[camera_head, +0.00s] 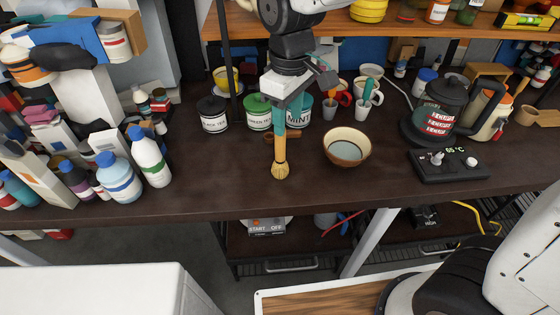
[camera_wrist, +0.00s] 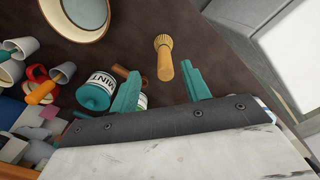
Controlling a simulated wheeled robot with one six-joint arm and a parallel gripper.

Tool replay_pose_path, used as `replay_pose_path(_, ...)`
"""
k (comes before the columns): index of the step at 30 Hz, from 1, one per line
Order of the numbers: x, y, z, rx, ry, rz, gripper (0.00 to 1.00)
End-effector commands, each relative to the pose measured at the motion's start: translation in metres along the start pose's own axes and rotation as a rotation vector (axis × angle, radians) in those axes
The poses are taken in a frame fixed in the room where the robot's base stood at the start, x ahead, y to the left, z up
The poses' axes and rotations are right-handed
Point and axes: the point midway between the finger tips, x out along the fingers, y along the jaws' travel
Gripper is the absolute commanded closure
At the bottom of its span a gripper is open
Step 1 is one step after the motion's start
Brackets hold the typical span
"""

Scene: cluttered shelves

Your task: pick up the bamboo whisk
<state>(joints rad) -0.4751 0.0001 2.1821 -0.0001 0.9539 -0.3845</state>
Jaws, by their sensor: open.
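The bamboo whisk (camera_head: 281,152) is on the dark counter, bristle end toward the front edge and handle toward my gripper. It also shows in the wrist view (camera_wrist: 165,62), with the bristles far and the rounded handle end near the gap between my fingers. My gripper (camera_head: 287,112) is over the counter just behind and above the whisk. In the wrist view my gripper (camera_wrist: 160,90) has its two teal fingers apart, with nothing held between them. I cannot tell whether the whisk stands upright or lies down.
A bowl (camera_head: 347,147) stands right of the whisk. Black (camera_head: 213,114), green (camera_head: 258,112) and mint (camera_head: 300,110) tea tins stand behind. Bottles (camera_head: 150,157) crowd the left and a kettle (camera_head: 440,110) stands right. The counter in front of the whisk is clear.

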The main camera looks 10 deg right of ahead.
Motion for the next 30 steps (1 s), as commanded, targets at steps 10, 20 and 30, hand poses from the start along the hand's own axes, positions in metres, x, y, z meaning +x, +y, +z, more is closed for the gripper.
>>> replay_pose_path(10,0.034,-0.006,-0.016,-0.051,-0.008,-0.003,0.53)
replay_pose_path(20,0.079,-0.005,-0.016,-0.049,-0.008,-0.003,0.53)
replay_pose_path(30,0.088,-0.005,-0.016,-0.049,-0.005,-0.002,0.53)
